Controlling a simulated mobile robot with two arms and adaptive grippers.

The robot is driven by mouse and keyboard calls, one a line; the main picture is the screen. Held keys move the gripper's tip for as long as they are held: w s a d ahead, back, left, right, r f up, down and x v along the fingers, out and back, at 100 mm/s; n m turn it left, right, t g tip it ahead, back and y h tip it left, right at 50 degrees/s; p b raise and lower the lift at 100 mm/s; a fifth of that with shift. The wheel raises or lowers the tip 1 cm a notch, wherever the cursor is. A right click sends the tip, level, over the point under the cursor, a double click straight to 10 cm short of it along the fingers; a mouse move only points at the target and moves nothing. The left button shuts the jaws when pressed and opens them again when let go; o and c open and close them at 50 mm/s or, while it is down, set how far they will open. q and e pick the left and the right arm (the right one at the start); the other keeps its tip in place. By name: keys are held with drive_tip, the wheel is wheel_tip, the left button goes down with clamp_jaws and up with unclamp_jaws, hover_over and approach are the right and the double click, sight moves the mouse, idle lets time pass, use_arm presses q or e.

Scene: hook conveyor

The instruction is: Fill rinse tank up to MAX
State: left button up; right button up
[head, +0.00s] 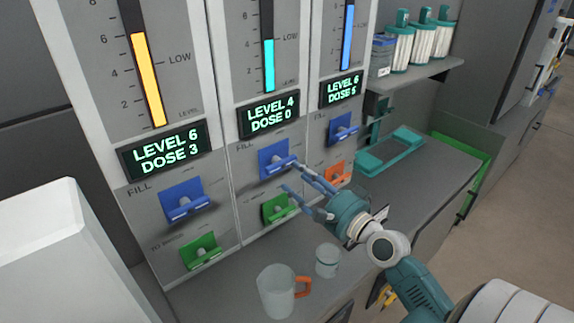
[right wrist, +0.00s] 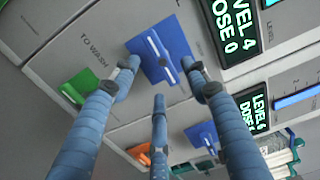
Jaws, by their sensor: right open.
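Three tank panels stand side by side in the head view. The left gauge (head: 148,78) is yellow and reads level 6, dose 3. The middle gauge (head: 268,66) is cyan and reads level 4, dose 0. The right gauge (head: 347,38) is blue and reads level 6. I cannot tell which panel is the rinse tank. My right gripper (head: 292,178) is open and empty, its fingertips close to the middle panel's blue FILL lever (head: 278,163). In the right wrist view, that lever (right wrist: 162,52) lies just beyond the fingers; contact is unclear. My left gripper is not in view.
Below the middle lever is a green lever (head: 279,208). Blue levers also sit on the left panel (head: 185,203) and right panel (head: 343,129). A teal tray (head: 392,152) lies farther right.

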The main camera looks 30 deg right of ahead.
sight(283, 168)
drive_tip(key=w, duration=0.3)
drive_tip(key=shift+w+a+p, duration=0.15)
drive_tip(key=shift+w+p, duration=0.15)
drive_tip(key=shift+p, duration=0.05)
drive_tip(key=shift+w+f, duration=0.1)
drive_tip(key=shift+w, duration=0.75)
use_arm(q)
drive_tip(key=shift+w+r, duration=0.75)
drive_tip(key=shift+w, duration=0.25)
use_arm(e)
drive_tip(key=shift+a, duration=0.1)
clamp_jaws()
